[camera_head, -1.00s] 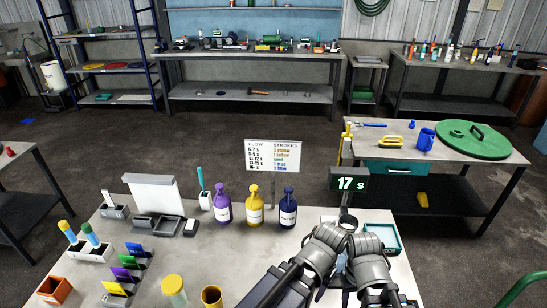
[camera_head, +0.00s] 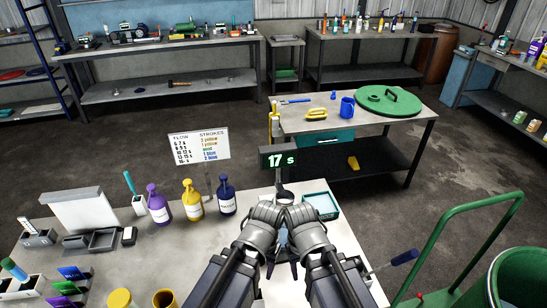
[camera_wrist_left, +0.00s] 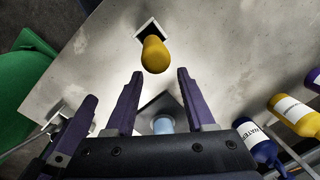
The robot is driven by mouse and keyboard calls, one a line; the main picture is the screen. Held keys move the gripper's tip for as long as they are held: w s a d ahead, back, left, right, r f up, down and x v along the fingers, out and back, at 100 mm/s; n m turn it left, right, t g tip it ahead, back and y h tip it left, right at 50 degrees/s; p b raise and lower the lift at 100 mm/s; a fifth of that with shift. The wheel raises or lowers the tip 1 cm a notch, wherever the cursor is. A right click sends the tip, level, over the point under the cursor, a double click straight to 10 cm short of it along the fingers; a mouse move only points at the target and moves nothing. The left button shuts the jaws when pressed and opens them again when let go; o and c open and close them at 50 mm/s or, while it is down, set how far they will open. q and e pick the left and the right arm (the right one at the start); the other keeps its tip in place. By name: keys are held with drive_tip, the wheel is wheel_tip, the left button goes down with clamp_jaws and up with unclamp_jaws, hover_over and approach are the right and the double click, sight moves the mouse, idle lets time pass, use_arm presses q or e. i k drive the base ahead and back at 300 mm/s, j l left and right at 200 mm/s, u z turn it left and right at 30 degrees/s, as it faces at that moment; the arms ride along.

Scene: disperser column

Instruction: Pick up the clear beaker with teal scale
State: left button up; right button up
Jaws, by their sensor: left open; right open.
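A clear, faintly bluish vessel that looks like the beaker (camera_wrist_left: 163,125) shows in the left wrist view on a dark square base, beyond the near edge of my left gripper (camera_wrist_left: 160,92). That gripper is open, with its two fingers spread apart and nothing between them. Its teal scale cannot be made out. In the head view a pale bluish bit (camera_head: 283,237) shows between my two wrists; the rest is hidden by them. My right gripper (camera_head: 294,268) points down beside the left one, its fingers mostly hidden, with nothing seen held.
A yellow rounded object (camera_wrist_left: 154,55) stands by a white square base. Purple (camera_head: 158,205), yellow (camera_head: 192,203) and blue (camera_head: 226,198) bottles stand left of my arms. A green cart (camera_head: 440,260) is right.

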sight(284, 233)
drive_tip(key=k+z, duration=0.2)
drive_tip(key=z, duration=0.25)
drive_tip(key=k+z, duration=0.15)
drive_tip(key=z, duration=0.3)
drive_tip(key=k+l+z, duration=0.25)
drive_tip(key=k+j, duration=0.05)
drive_tip(key=j, duration=0.05)
